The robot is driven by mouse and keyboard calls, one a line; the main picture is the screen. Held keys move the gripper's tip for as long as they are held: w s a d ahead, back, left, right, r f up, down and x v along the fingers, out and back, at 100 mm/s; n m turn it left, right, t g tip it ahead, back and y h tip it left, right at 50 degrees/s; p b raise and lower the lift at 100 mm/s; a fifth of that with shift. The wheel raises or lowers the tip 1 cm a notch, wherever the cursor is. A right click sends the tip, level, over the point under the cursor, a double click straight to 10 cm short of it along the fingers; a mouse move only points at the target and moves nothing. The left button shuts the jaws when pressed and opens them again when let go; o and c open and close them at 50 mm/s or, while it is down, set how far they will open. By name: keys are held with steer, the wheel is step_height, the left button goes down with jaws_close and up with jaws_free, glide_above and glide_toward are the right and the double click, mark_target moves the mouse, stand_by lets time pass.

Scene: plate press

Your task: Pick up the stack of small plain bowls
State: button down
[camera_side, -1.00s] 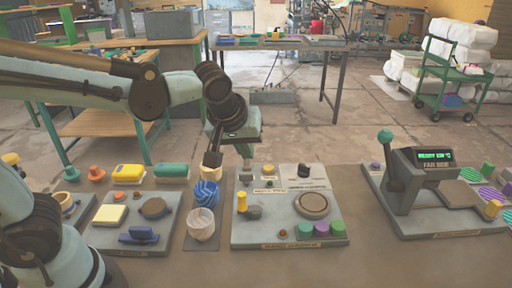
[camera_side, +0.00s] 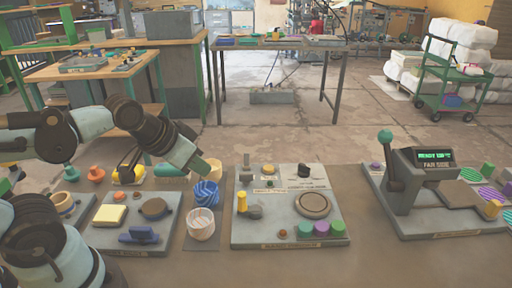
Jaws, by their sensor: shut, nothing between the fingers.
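A stack of small pale bowls (camera_side: 201,226) stands at the front of a narrow dark mat (camera_side: 196,245). Their rims look nested, but how many there are is hard to tell. A blue patterned stack of bowls (camera_side: 206,194) stands just behind, close to the pale one. My gripper (camera_side: 129,166) is up and left of both stacks, apart from them, near the yellow block. It is shut and empty; its fingers are small and partly lost against the objects behind.
A grey panel with a yellow knob (camera_side: 290,234) is right of the mat. Another panel with a blue handle (camera_side: 110,240) is left. A press with a lever (camera_side: 410,192) stands at far right.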

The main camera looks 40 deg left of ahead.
steer(key=c, duration=1.8)
jaws_free()
steer(key=shift+c, duration=0.2)
steer(key=o, duration=1.7)
steer(key=shift+a, duration=0.1)
steer(key=m+g+h, duration=0.2)
steer(key=m+h, duration=0.6)
glide_toward(212, 173)
steer(key=shift+w+a+r, duration=0.45)
steer(key=shift+a+r, duration=0.15)
steer(key=shift+r, duration=0.25)
steer(key=a, duration=0.1)
steer(key=s+a+f+m+t+h, duration=0.1)
steer(key=a, duration=0.1)
steer(key=a+m, duration=0.1)
steer(key=shift+s+a+f+h, duration=0.2)
steer(key=shift+s+a+h, duration=0.05)
steer(key=shift+s+h, duration=0.15)
steer(key=shift+s+a+f+m+t, duration=0.2)
steer(key=shift+a+f+m+t, duration=0.15)
steer(key=shift+m, duration=0.25)
steer(key=x, duration=1.1)
steer(key=shift+w+d+f, duration=0.15)
steer(key=shift+d+f, duration=0.05)
steer(key=shift+d, duration=0.1)
